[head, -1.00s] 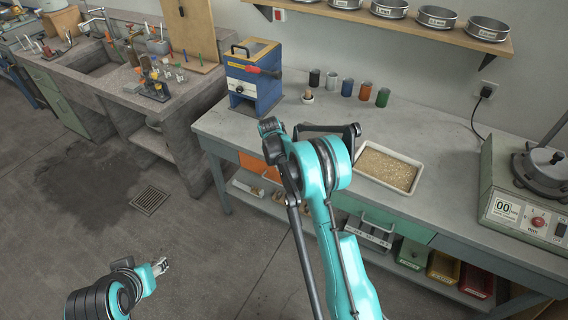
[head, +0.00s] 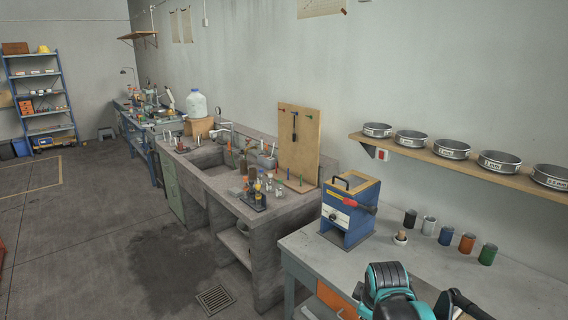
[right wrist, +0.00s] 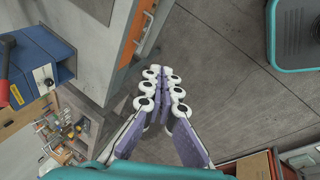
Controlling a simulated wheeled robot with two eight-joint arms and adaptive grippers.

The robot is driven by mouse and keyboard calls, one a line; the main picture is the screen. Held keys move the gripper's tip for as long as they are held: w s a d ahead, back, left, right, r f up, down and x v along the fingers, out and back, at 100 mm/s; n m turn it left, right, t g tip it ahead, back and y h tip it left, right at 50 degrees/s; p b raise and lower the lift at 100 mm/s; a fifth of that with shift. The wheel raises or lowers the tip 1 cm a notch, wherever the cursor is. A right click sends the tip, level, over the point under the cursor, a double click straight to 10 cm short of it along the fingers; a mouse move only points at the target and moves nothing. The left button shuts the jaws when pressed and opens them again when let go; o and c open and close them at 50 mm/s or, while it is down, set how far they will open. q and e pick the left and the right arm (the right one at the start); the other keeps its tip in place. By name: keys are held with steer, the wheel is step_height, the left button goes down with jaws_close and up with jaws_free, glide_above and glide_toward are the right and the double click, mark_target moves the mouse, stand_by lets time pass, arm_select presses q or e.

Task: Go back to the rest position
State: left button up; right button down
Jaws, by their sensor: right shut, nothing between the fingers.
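My right gripper (right wrist: 162,92) shows in the right wrist view with its purple-padded fingers together and nothing between them. It is over the floor, beside the bench's edge and clear of it. In the head view only a teal and black part of my right arm shows at the bottom right, in front of the bench (head: 312,252); the right fingers are not visible there. My left gripper is out of view.
The blue box-shaped device (head: 348,212) stands on the bench's left end, with several small cups (head: 467,243) to its right. A shelf (head: 440,160) with metal sieves hangs above. The stone sink counter (head: 215,180) is further left. Open floor (head: 90,230) lies at left.

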steer(key=s+a+f+m+t+y, duration=0.1)
steer(key=s+a+m+t, duration=0.1)
steer(key=s+m, duration=0.9)
steer(key=shift+s+a+f, duration=0.2)
steer(key=shift+s+a, duration=0.35)
steer(key=shift+s, duration=2.4)
